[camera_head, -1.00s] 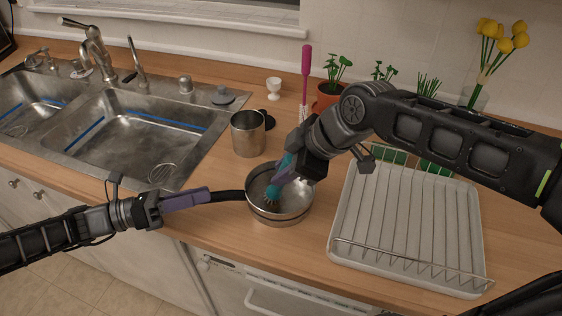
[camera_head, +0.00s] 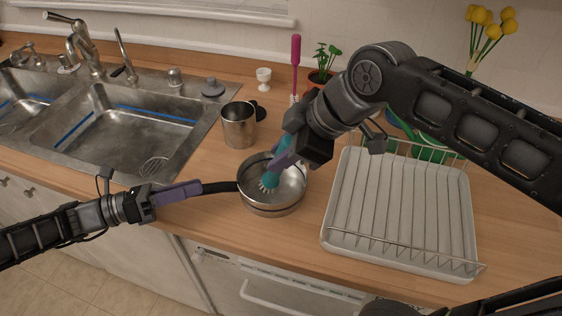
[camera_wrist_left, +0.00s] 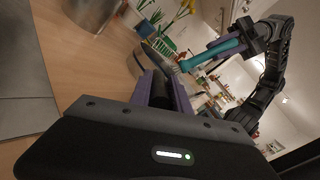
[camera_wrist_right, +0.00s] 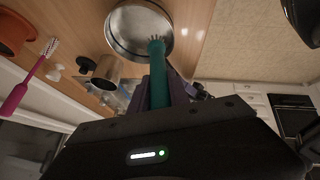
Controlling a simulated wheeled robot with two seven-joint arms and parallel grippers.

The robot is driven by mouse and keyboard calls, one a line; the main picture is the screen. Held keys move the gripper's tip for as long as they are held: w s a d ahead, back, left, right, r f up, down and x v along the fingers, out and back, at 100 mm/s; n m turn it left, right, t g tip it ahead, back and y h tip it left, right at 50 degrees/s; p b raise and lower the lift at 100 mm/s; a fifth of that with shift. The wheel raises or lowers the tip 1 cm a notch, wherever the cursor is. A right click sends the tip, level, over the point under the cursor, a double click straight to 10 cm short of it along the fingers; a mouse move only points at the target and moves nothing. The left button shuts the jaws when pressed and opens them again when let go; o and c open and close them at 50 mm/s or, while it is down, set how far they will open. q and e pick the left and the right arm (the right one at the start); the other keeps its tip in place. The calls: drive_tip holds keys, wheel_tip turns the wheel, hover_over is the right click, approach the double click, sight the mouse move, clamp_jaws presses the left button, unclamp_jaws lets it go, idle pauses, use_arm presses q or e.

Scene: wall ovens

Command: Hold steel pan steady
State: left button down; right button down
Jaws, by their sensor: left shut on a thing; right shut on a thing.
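The steel pan (camera_head: 272,207) sits upright on the wooden counter, with its black handle (camera_head: 218,187) pointing left. My left gripper (camera_head: 190,192) is shut on that handle from the left. My right gripper (camera_head: 290,155) is shut on a teal brush (camera_head: 270,178) and holds it tilted over the pan. The brush's bristles are down inside the pan's left part. In the right wrist view the teal brush (camera_wrist_right: 158,75) reaches to the pan (camera_wrist_right: 138,32); I cannot tell how firmly the bristles touch it.
A double sink (camera_head: 120,125) is at the left, with a steel cup (camera_head: 238,128) behind the pan. A white dish rack (camera_head: 400,210) stands to the right. A pink brush (camera_head: 295,55), a white egg cup (camera_head: 263,77) and potted plants stand at the back.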

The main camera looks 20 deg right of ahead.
drive_tip(key=shift+r, duration=1.2)
use_arm(q)
drive_tip(key=c, duration=1.1)
unclamp_jaws()
drive_tip(key=shift+c, duration=0.2)
drive_tip(key=a, duration=1.2)
drive_tip(key=shift+w, duration=0.35)
drive_tip(key=shift+s+f, duration=0.1)
use_arm(e)
drive_tip(key=shift+s, duration=0.1)
